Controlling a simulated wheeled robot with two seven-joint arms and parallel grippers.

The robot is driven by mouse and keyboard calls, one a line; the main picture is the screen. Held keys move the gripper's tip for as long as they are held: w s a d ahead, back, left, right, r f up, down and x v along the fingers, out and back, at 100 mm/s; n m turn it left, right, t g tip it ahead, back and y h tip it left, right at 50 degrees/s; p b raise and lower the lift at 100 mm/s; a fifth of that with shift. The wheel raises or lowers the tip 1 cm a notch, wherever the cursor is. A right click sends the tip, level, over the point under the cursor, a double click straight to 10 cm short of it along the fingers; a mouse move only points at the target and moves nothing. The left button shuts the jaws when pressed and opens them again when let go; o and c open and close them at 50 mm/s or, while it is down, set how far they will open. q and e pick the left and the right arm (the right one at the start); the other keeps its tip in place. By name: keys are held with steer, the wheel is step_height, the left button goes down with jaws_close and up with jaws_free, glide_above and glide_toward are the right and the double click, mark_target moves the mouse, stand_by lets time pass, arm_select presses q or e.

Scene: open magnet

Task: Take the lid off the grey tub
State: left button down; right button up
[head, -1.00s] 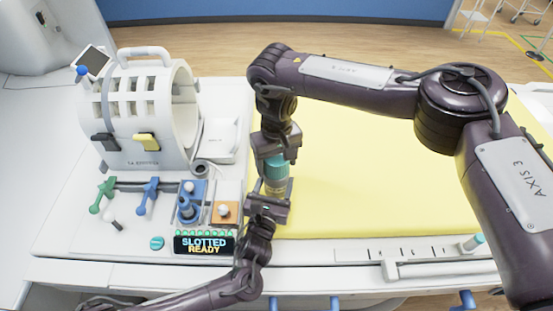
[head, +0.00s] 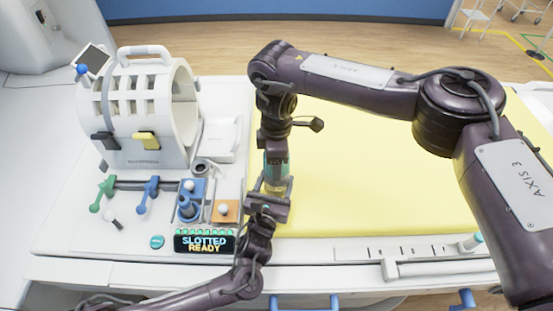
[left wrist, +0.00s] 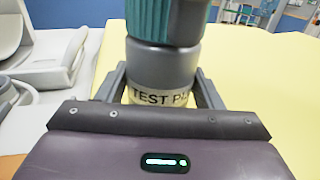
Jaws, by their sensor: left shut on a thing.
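The grey tub (left wrist: 162,68), with a pale label reading "TEST P…", stands upright between my left gripper's fingers (left wrist: 160,92) in the left wrist view. The left gripper is shut on it. Its ribbed teal lid (left wrist: 165,20) sits on top, cut off by the frame's upper edge. In the head view, my left gripper (head: 268,206) holds the tub from the front.
A white scanner model (head: 140,110) stands at the left on the white counter. A wide yellow pad (head: 360,180) at the right is clear.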

arm_select(q)
steer(key=shift+r, duration=0.1)
arm_select(e)
steer(key=n, duration=0.6)
steer(key=shift+w+d+n, duration=0.1)
steer(key=shift+n, duration=0.3)
steer(key=n, duration=0.4)
steer(key=shift+r, duration=0.1)
steer(key=n, duration=0.4)
steer(key=shift+n, duration=0.4)
steer(key=n, duration=0.4)
steer(key=shift+n, duration=0.4)
steer(key=n, duration=1.3)
steer(key=shift+r+n, duration=0.1)
steer(key=shift+n, duration=0.3)
steer(key=n, duration=0.5)
steer(key=shift+n, duration=0.4)
